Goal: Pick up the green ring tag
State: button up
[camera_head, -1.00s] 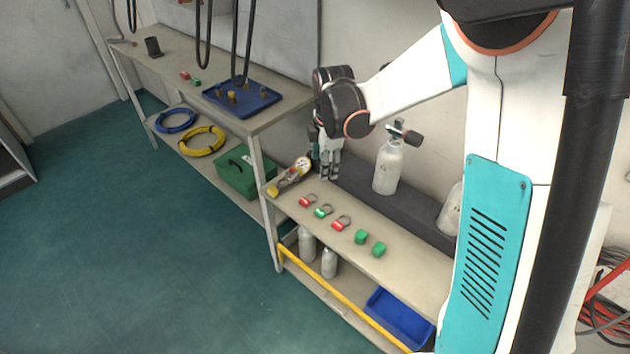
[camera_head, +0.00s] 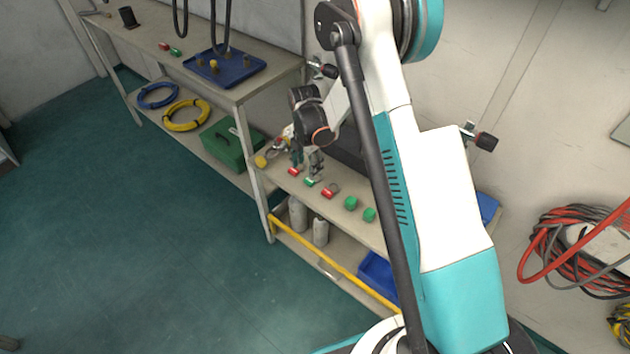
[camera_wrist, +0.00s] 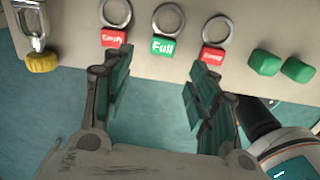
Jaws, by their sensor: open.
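The green ring tag (camera_wrist: 163,46) has a green label reading "Full" and a metal ring. It lies on the bench shelf between two red ring tags, the left one (camera_wrist: 114,38) reading "Empty" and the right one (camera_wrist: 213,55) with blurred lettering. My gripper (camera_wrist: 158,72) is open and empty in the wrist view, its fingers on either side below the green label, apart from it. In the head view my gripper (camera_head: 316,166) is just above the row, and the green ring tag (camera_head: 309,183) is partly hidden by it.
Two green blocks (camera_wrist: 281,65) lie right of the tags. A yellow-ended metal fitting (camera_wrist: 41,60) lies left. In the head view, a blue tray (camera_head: 225,72) is on the higher bench, and a yellow rail (camera_head: 335,265) runs along the lower shelf's front. Grey cylinders (camera_head: 298,215) stand below.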

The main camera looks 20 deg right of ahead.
aim_at(307, 182)
notch_tip(307, 182, down, 7)
jog(key=b, duration=0.3)
jog(key=shift+s+f, duration=0.15)
jog(key=c, duration=1.1)
